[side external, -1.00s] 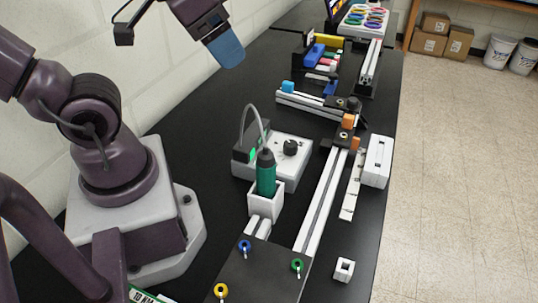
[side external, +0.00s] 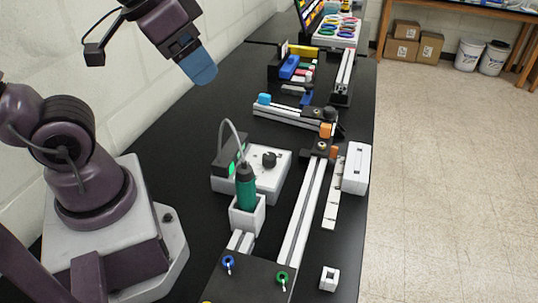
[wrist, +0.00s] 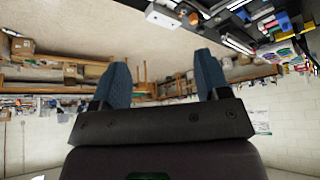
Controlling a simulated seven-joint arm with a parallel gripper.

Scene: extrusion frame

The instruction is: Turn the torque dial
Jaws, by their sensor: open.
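The torque dial (side external: 269,159) is a black round knob on top of a white box (side external: 262,182) that sits on the black bench, left of the long rail. My gripper (side external: 200,72), with blue fingers, is in the air above and to the left of the dial in the side view, well apart from it. In the wrist view my gripper (wrist: 162,70) shows two blue fingers spread wide with nothing between them. I cannot pick out the dial for certain in the wrist view.
A green-bodied screwdriver (side external: 246,188) stands in a white holder (side external: 247,217) in front of the dial box, its cable arching up near the dial. A dark unit with a green light (side external: 230,158) is at the box's left. Aluminium rails (side external: 302,215) run to the right.

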